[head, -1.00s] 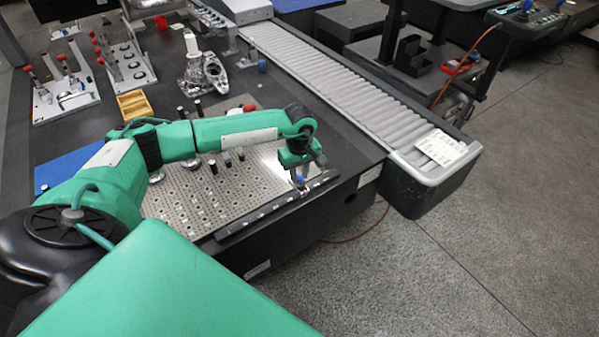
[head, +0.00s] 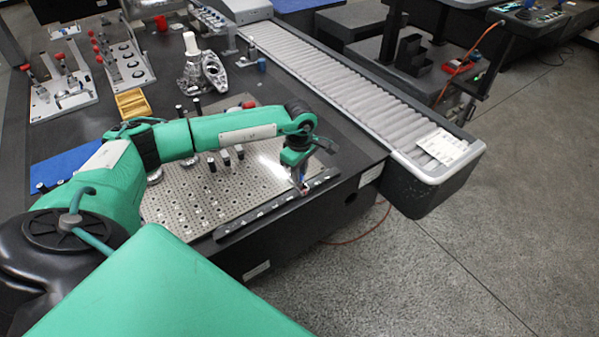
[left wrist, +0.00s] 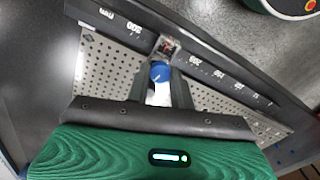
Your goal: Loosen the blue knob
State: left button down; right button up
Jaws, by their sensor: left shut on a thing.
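The blue knob (left wrist: 160,71) shows in the left wrist view beside the dark numbered rail (left wrist: 213,75). A small clear-fronted metal part (left wrist: 167,46) sits just beyond it on the rail. My left gripper (left wrist: 160,79) has a finger on each side of the knob and is shut on it. In the head view my left gripper (head: 301,186) points down at the front rail (head: 275,207) of the perforated plate (head: 190,197); the knob is mostly hidden there. My right gripper is not in view.
Several black-and-silver pins (head: 225,157) stand on the plate behind my left arm. A metal casting (head: 213,72) and a yellow tray (head: 133,104) are farther back. A roller conveyor (head: 340,88) runs along the right.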

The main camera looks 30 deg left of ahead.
pick_arm(q)
jog(key=shift+n, duration=0.3)
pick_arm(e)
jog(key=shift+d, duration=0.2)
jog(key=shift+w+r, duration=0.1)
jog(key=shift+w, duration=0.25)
pick_arm(q)
jog(key=c, duration=1.2)
grip_release()
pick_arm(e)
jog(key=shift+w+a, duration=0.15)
pick_arm(q)
jog(key=shift+r, duration=0.1)
jog(key=shift+r, duration=0.35)
notch_tip(320, 180, up, 13)
jog(key=b, duration=0.1)
jog(key=shift+b, duration=0.3)
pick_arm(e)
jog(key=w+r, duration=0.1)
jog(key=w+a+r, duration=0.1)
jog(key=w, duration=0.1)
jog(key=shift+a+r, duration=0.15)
